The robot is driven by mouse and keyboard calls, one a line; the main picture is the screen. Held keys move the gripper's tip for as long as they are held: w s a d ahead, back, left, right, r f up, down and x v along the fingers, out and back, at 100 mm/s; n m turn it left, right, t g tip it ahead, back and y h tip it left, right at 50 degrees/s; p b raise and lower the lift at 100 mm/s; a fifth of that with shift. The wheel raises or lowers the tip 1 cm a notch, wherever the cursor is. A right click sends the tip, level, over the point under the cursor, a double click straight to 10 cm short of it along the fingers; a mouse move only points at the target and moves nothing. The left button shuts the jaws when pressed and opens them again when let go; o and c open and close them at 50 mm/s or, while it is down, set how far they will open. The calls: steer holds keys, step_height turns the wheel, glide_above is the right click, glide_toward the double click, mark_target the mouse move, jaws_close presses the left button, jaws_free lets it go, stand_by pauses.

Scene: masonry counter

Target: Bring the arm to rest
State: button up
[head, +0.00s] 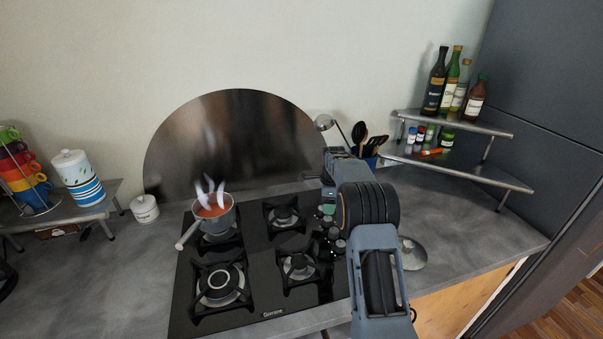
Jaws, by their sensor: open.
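My arm reaches up over the right side of the black gas hob (258,262). My gripper (328,182) is at its far end, above the hob's back right edge, partly hidden by my own wrist. It is open, and I see nothing held in it. A grey saucepan (219,226) with orange-red contents stands on the back left burner, its handle pointing to the front left. Pale flame-like or steam-like wisps rise from it. A round metal lid (411,256) lies on the counter right of the hob, partly behind my arm.
A metal splashback (225,140) stands behind the hob. A utensil pot (368,160) stands behind my gripper. A two-tier corner shelf (480,175) at right holds bottles (436,85) and jars. A shelf (90,213) at left holds stacked cups (22,170) and a canister (77,178).

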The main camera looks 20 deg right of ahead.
steer(key=shift+w+f+n, duration=0.1)
steer(key=shift+w+n, duration=0.05)
steer(key=shift+n, duration=0.85)
steer(key=f+n, duration=0.1)
steer(key=s+f+n, duration=0.1)
steer(key=s+n, duration=0.1)
steer(key=shift+s+a+f+n, duration=0.15)
steer(key=shift+a+f+n, duration=0.15)
steer(key=shift+f, duration=0.1)
steer(key=s+n, duration=0.1)
steer(key=s+a+r+n, duration=0.1)
steer(key=n, duration=0.1)
steer(key=s+n, duration=0.1)
steer(key=s, duration=0.1)
steer(key=shift+s+a+r+n+g, duration=0.1)
steer(key=shift+a+r+n+g, duration=0.2)
steer(key=shift+r, duration=0.05)
steer(key=s+a+r+n+t, duration=0.1)
steer(key=s+a+r+n, duration=0.2)
steer(key=s, duration=0.5)
steer(key=s+a+r+n+t, duration=0.2)
steer(key=s+a+r+n, duration=0.2)
steer(key=s, duration=0.5)
steer(key=s+a+r+n+t, duration=0.2)
steer(key=s+a+r+n, duration=0.1)
steer(key=s+r+n, duration=0.2)
steer(key=shift+s+a+r, duration=0.3)
steer(key=shift+s+r, duration=1)
steer(key=shift+s, duration=0.95)
